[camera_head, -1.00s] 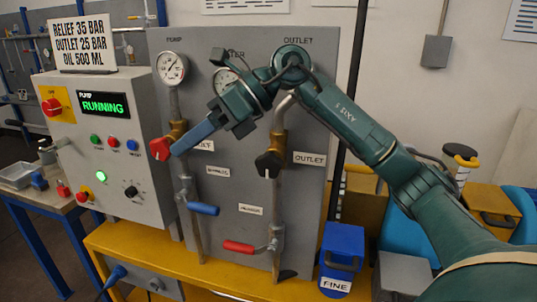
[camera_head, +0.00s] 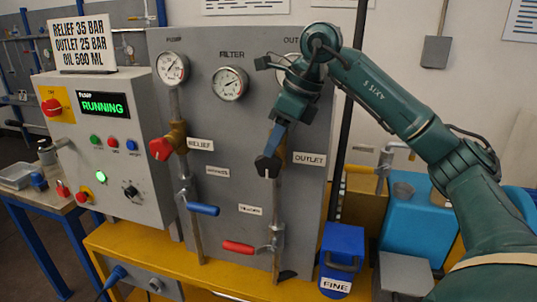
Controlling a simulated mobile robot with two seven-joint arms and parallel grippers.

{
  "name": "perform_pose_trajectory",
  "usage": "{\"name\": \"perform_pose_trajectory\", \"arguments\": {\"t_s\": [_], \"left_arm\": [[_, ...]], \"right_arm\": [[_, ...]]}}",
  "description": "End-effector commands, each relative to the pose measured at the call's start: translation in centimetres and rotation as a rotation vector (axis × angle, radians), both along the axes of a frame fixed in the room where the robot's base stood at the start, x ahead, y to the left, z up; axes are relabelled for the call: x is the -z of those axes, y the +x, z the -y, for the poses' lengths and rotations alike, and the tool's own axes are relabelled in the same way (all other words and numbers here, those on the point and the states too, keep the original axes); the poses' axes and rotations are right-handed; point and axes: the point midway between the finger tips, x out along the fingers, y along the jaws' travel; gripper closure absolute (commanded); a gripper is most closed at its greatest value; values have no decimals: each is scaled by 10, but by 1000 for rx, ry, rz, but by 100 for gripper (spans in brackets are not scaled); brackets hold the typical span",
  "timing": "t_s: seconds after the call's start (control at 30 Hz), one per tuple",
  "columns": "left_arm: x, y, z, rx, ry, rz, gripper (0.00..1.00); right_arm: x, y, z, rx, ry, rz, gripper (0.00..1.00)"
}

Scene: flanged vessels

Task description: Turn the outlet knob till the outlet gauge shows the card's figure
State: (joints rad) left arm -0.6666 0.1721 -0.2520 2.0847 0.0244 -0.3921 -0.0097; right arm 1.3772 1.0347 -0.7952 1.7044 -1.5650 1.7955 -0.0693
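The black outlet knob (camera_head: 267,166) sits on the right-hand pipe, left of the OUTLET label (camera_head: 308,159). My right gripper (camera_head: 273,150) points down at it with its blue fingers, just above or touching its top; I cannot tell which, nor how far apart the fingers are. The outlet gauge (camera_head: 282,75) is mostly hidden behind my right arm and its reading cannot be seen. The card (camera_head: 83,43) on the control box reads RELIEF 35 BAR, OUTLET 25 BAR, OIL 500 ML. My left gripper is not in view.
The red relief knob (camera_head: 161,149) is on the left pipe, below the pump gauge (camera_head: 172,68). The filter gauge (camera_head: 229,83) is between the pipes. Blue (camera_head: 204,209) and red (camera_head: 238,247) lever handles stick out lower down. The pump display (camera_head: 103,105) reads RUNNING.

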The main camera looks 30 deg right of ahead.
Motion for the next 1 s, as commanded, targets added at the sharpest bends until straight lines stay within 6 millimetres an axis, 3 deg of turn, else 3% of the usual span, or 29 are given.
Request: {"name": "perform_pose_trajectory", "arguments": {"t_s": [0.1, 0.3, 0.63, 1.0], "left_arm": [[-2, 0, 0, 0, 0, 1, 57], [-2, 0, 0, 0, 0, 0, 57], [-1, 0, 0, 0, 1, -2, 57], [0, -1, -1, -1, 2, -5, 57]], "right_arm": [[18, 5, -5, -2, 0, -2, 70], [34, 10, -9, -1, -1, -1, 70], [36, 11, -10, -2, 0, 1, 71], [36, 11, -10, -2, 0, 1, 100]]}}
